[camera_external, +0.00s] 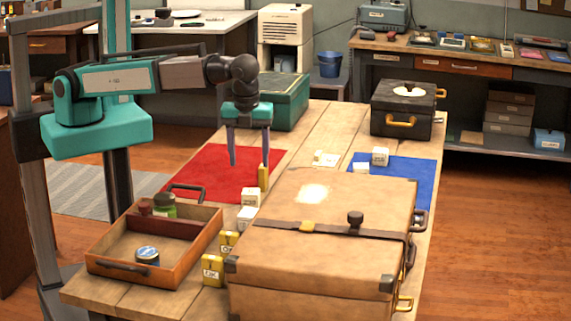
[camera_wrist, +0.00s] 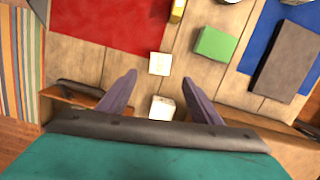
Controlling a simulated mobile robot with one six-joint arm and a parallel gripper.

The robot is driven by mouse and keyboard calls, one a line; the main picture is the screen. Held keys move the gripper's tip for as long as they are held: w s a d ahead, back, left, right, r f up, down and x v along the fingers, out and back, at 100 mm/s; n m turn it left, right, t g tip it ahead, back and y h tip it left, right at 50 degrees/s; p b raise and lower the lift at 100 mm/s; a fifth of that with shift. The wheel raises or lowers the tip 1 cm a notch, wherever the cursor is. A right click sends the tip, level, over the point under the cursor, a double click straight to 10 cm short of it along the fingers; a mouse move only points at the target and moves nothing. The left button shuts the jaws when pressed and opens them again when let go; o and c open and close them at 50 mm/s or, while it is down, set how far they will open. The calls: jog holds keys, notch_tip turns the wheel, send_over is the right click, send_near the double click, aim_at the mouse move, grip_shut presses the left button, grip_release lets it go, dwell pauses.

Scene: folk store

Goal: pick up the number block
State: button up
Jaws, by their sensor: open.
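Several small white blocks lie on the table. One white block (camera_external: 251,197) is at the red mat's front right edge, with another (camera_external: 246,218) just in front of it. Others lie farther right, by the blue mat (camera_external: 380,157). I cannot tell which is the number block; their markings are too small to read. My gripper (camera_external: 249,160) points down above the red mat, open and empty. In the wrist view my open gripper (camera_wrist: 160,79) has a white block (camera_wrist: 160,63) ahead of its fingertips and another (camera_wrist: 162,108) between its fingers in the picture, neither held.
A large tan suitcase (camera_external: 320,245) fills the table's front right. A wooden tray (camera_external: 118,277) with cans stands front left. Yellow boxes (camera_external: 213,271) stand between them, and a slim yellow object (camera_external: 263,178) stands near the red mat (camera_external: 205,165). A black case (camera_external: 402,108) is behind.

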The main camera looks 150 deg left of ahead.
aim_at(251, 191)
jog(key=shift+s+a+f+p, duration=0.1)
jog(key=shift+s+f+p, duration=0.1)
jog(key=shift+f, duration=0.95)
jog(key=shift+s+a+f+p, duration=0.1)
jog(key=shift+f+p, duration=0.05)
jog(key=shift+f, duration=0.95)
jog(key=shift+s+a+f+p, duration=0.1)
jog(key=shift+f+p, duration=0.1)
jog(key=shift+f, duration=0.95)
jog(key=shift+f, duration=0.15)
jog(key=shift+s+a+f+p, duration=0.15)
jog(key=shift+f+p, duration=0.35)
jog(key=shift+f, duration=0.7)
jog(key=shift+s+a+f+p, duration=0.15)
jog(key=shift+f+p, duration=0.35)
jog(key=shift+f, duration=0.7)
jog(key=shift+d, duration=0.1)
jog(key=c, duration=1.2)
jog(key=shift+o, duration=0.2)
jog(key=shift+r, duration=0.1)
jog(key=shift+r+b, duration=1.2)
jog(key=shift+r, duration=3.75)
